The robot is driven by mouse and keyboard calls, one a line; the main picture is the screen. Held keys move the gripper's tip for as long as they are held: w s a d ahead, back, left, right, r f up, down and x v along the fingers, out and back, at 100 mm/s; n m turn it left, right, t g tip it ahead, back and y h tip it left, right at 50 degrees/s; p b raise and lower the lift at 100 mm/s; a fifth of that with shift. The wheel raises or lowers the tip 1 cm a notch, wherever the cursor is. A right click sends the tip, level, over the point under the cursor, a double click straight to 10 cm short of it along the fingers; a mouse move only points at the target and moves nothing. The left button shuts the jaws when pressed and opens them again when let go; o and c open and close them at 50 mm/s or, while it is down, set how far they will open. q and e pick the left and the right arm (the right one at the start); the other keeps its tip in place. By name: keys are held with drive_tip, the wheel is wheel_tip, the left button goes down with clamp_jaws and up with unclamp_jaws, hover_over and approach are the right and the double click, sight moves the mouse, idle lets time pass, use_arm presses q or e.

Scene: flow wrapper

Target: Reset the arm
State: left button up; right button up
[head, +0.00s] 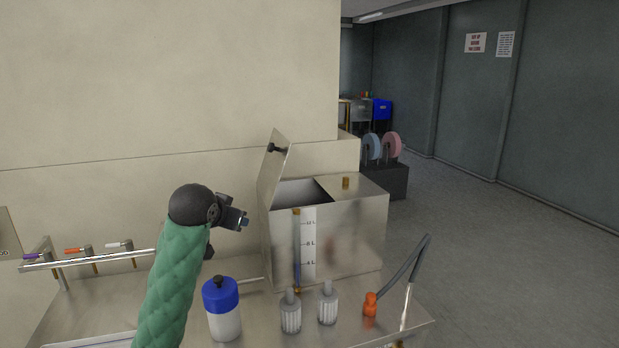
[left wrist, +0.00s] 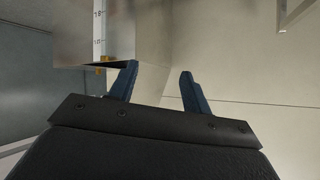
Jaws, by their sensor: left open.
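My left arm, in a green quilted sleeve, rises from the bottom of the head view. Its left gripper (head: 244,222) is left of the metal tank (head: 345,235), apart from it as far as I can tell. In the left wrist view the left gripper (left wrist: 160,85) has its two blue fingers spread with nothing between them. The tank's corner and its level scale (left wrist: 99,35) show beyond the fingers. The tank's hinged lid (head: 272,165) stands raised, and the opening below it is dark. My right gripper is not in view.
On the metal bench stand a blue-capped white bottle (head: 223,320), two ribbed clear containers (head: 290,312) (head: 328,305) and an orange fitting (head: 370,304) near a dark hose (head: 405,265). A rail with coloured valve handles (head: 75,251) is at left. A beige wall (head: 170,80) is behind.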

use_arm(q)
drive_tip(key=s+d+f+n+g, duration=0.1)
drive_tip(key=s+f+g, duration=0.3)
drive_tip(key=s+f, duration=1.8)
drive_tip(key=s+d+f+n+g, duration=0.1)
drive_tip(key=s+f+g, duration=0.4)
drive_tip(key=s+f, duration=1.8)
drive_tip(key=s+d, duration=0.1)
drive_tip(key=s, duration=0.3)
drive_tip(key=shift+s+f, duration=0.2)
drive_tip(key=shift+s, duration=0.2)
